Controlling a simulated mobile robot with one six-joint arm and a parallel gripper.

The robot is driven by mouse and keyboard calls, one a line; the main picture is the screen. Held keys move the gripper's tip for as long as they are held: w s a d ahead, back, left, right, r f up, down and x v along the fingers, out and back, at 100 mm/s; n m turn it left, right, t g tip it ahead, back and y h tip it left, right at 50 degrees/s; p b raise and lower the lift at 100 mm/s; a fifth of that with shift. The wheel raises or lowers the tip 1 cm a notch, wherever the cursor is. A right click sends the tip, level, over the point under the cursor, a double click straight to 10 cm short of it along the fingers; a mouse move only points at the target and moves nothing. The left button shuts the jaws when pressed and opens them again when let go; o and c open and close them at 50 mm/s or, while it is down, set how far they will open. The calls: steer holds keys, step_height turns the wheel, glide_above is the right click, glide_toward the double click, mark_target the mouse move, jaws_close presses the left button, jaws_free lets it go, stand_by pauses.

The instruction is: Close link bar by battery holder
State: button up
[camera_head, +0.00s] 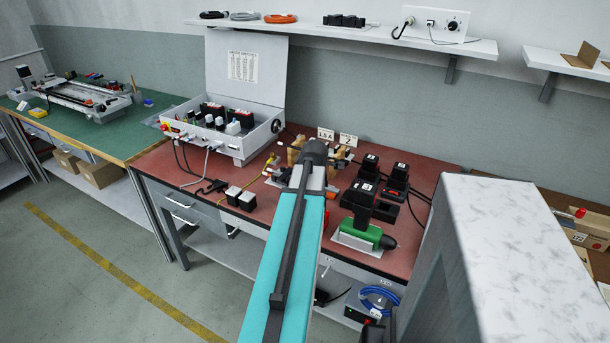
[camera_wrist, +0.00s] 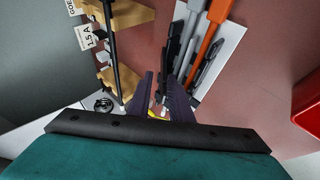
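In the wrist view my gripper (camera_wrist: 160,80) points at the table with its two dark purple fingers a little apart. I see nothing clearly held between them. Just right of the fingertips is a light plate (camera_wrist: 232,48) carrying an orange bar (camera_wrist: 208,45), a grey bar (camera_wrist: 188,40) and black parts. Which of these is the link bar I cannot tell. Wooden blocks (camera_wrist: 128,15) with a black rod lie left of the fingers. Black battery units (camera_head: 364,190) stand right of my arm.
A green-and-black tool (camera_head: 362,236) lies at the red table's front right. An open grey control box (camera_head: 262,135) stands left of my arm. A speckled pale block (camera_head: 530,250) fills the near right.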

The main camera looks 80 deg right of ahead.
steer(key=shift+s+a+f, duration=0.1)
steer(key=shift+s+a, duration=0.05)
steer(key=shift+s, duration=0.05)
steer(key=shift+s+a+r, duration=0.2)
steer(key=shift+a+r, duration=0.15)
steer(key=shift+r, duration=0.05)
steer(key=b+v, duration=0.1)
steer(key=v, duration=1.1)
steer(key=shift+w+r, duration=0.25)
steer(key=shift+r, duration=0.1)
steer(key=shift+a, duration=0.1)
